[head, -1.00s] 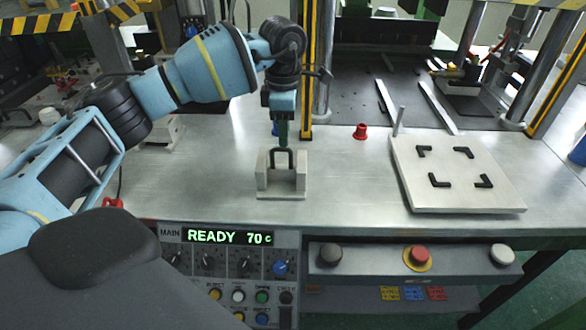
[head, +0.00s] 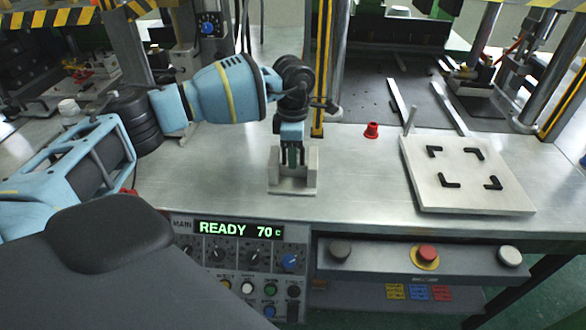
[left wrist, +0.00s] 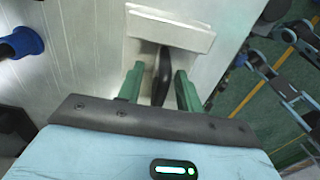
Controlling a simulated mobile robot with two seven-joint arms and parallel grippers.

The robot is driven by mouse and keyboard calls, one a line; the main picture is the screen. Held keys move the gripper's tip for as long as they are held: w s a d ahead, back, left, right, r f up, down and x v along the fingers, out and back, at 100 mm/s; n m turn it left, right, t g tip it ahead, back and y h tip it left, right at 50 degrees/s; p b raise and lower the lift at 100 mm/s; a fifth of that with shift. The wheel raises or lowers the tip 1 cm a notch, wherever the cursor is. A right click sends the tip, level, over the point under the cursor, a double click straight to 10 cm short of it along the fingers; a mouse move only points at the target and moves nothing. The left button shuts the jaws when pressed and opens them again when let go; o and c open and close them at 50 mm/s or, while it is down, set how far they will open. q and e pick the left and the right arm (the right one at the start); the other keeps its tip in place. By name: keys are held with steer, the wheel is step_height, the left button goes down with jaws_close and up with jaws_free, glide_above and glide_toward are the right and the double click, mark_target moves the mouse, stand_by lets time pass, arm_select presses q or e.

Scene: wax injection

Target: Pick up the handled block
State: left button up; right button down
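The handled block (head: 292,189) is a pale block with raised sides and a dark upright handle. It stands on the metal table near its front edge. My left gripper (head: 292,160) is down over it from above and hides most of the handle in the head view. In the left wrist view, the dark handle (left wrist: 162,72) stands between the two green fingers of my left gripper (left wrist: 160,88), with gaps on both sides. The pale block body (left wrist: 170,30) shows beyond it. My right gripper is not in view.
A white board (head: 465,195) with black corner marks lies on the right of the table (head: 360,180). A small red part (head: 371,130) stands behind. A control panel (head: 240,260) is below the front edge.

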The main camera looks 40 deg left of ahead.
arm_select(q)
jaws_close()
stand_by(1.4)
